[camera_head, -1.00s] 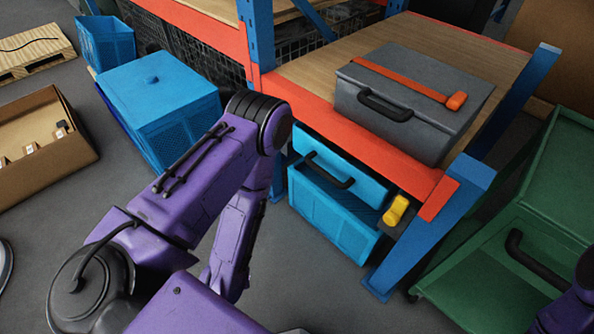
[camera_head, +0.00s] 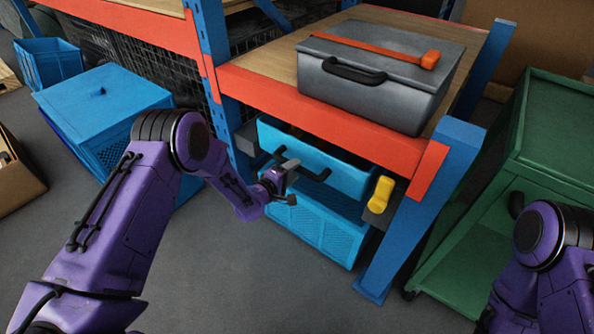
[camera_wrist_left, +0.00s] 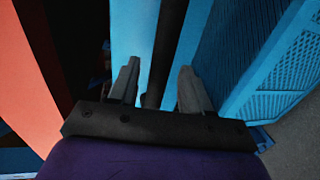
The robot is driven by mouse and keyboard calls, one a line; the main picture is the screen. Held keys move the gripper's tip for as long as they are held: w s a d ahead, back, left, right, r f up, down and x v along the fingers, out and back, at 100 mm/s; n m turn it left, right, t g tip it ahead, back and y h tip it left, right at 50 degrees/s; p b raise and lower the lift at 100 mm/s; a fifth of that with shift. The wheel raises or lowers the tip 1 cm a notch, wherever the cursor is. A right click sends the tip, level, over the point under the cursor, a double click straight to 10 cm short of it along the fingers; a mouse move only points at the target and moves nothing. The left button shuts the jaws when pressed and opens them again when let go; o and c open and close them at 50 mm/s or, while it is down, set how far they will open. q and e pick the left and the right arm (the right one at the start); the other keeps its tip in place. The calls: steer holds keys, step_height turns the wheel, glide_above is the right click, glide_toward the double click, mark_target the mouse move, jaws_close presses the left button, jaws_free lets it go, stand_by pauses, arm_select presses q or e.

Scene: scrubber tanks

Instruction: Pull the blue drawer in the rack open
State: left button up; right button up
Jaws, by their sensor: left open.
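The blue drawer (camera_head: 352,180) sits under the orange shelf beam of the rack, with a black bar handle (camera_head: 318,175) on its front. My left gripper (camera_head: 290,181) is at the left part of this handle in the head view and partly covers it. In the left wrist view the gripper (camera_wrist_left: 158,68) is open. The black handle (camera_wrist_left: 167,45) runs between its two grey fingers, with the blue drawer front (camera_wrist_left: 131,28) behind. I cannot tell whether a finger touches the handle. My right arm shows at the lower right, but its gripper is out of view.
A blue mesh crate (camera_head: 318,228) stands below the drawer. A yellow object (camera_head: 381,194) sits right of the drawer by the blue post (camera_head: 425,205). A grey case (camera_head: 380,85) lies on the shelf. A green cart (camera_head: 540,150) stands right; open floor lies in front.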

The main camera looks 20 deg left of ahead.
arm_select(q)
steer(key=shift+x, duration=1.4)
jaws_close()
